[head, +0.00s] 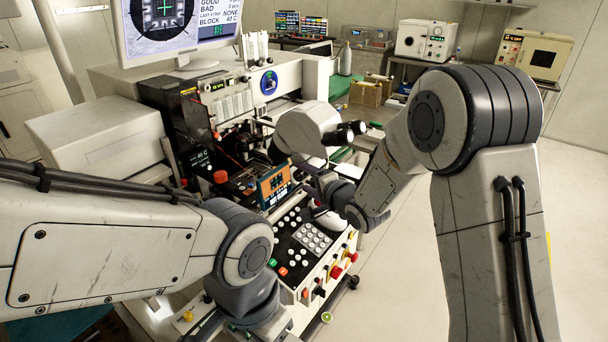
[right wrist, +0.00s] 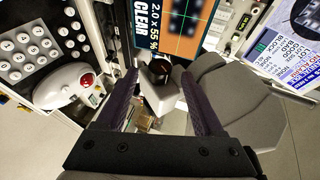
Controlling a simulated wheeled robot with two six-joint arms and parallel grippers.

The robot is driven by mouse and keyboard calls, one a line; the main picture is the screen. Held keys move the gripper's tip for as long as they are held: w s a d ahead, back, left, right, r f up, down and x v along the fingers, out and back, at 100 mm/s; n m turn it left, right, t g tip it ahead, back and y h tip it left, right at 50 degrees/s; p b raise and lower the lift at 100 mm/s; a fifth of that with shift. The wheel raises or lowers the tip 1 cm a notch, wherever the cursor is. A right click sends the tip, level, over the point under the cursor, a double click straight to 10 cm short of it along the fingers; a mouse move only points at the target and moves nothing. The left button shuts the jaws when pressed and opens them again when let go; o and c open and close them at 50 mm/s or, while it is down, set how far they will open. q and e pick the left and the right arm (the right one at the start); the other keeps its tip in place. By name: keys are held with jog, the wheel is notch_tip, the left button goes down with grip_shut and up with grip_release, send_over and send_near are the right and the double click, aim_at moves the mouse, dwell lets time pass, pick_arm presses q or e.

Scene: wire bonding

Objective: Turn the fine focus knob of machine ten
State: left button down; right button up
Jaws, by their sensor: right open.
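Machine ten (head: 235,85) is the bonder with a monitor on top, a control panel in front and a white microscope head (head: 300,130) with black eyepieces. In the right wrist view a dark round knob (right wrist: 160,68), apparently the fine focus knob, shows beyond my fingers beside the grey microscope body (right wrist: 235,95). My right gripper (head: 306,165) is at the microscope's near side. In the wrist view its two dark fingers (right wrist: 158,78) are apart, one on each side of the knob. I cannot tell whether they touch it.
A small orange-and-blue screen (head: 274,184) stands close to my right gripper. Open floor lies to the right; benches with instruments stand behind.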

jog(key=shift+w+a+f, duration=0.25)
jog(key=shift+w+a, duration=0.1)
jog(key=shift+w, duration=0.2)
grip_shut()
jog(key=shift+r+p, duration=0.2)
jog(key=shift+p, duration=0.25)
jog(key=g+h+p, duration=0.1)
jog(key=p, duration=0.3)
jog(key=r+n+g+h+p, duration=0.1)
jog(key=g+p, duration=0.1)
jog(key=p, duration=0.2)
jog(key=shift+w+a+r+h, duration=0.1)
jog(key=shift+w+a+h, duration=0.1)
jog(key=shift+h, duration=0.2)
jog(key=shift+f+g+h+p, duration=0.3)
jog(key=shift+g+h+p, duration=0.1)
jog(key=shift+g, duration=0.1)
grip_release()
jog(key=shift+s, duration=0.1)
